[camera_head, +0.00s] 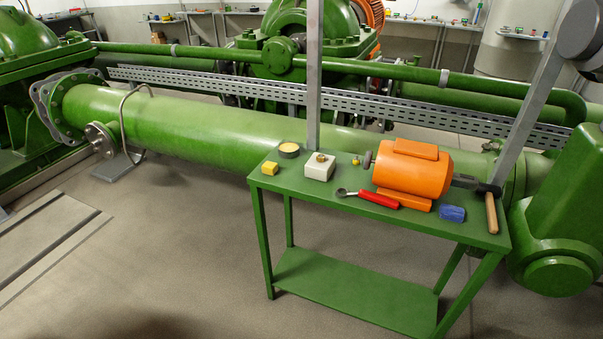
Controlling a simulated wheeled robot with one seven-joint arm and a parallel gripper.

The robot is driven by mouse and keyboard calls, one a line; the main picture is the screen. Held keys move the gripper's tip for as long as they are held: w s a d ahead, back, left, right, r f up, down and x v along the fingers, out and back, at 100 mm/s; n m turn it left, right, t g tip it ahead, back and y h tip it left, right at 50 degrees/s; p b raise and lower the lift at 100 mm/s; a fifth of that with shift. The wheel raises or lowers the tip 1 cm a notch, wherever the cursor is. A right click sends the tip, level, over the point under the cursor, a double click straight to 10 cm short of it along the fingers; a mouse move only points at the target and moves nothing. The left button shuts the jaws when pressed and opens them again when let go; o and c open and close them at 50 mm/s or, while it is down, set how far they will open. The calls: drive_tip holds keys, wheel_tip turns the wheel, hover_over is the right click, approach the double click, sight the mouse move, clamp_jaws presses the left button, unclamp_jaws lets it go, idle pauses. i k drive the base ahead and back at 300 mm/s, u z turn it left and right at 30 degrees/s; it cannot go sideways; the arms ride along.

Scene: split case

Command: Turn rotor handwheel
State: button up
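An orange motor-like unit (412,172) sits on the green table (345,202). A small dark grey disc (367,159) shows at its left end, seen almost edge-on. It may be the rotor handwheel, but it is too small to tell. No other clear handwheel shows on the table. Nothing is touching the disc. My gripper is not in view.
On the table are a red-handled tool (378,199), a blue block (452,213), a wooden-handled hammer (491,213), a white block (319,168), a yellow piece (269,168) and a round tin (289,150). A green pipe (190,120) runs behind. Floor at left front is clear.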

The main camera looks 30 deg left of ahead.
sight(367, 160)
drive_tip(key=u, duration=0.6)
drive_tip(key=k, duration=0.8)
drive_tip(key=u, duration=1.15)
drive_tip(key=i, duration=1.7)
drive_tip(key=z, duration=1)
drive_tip(key=i, duration=0.65)
drive_tip(key=u, duration=0.95)
drive_tip(key=k, duration=0.95)
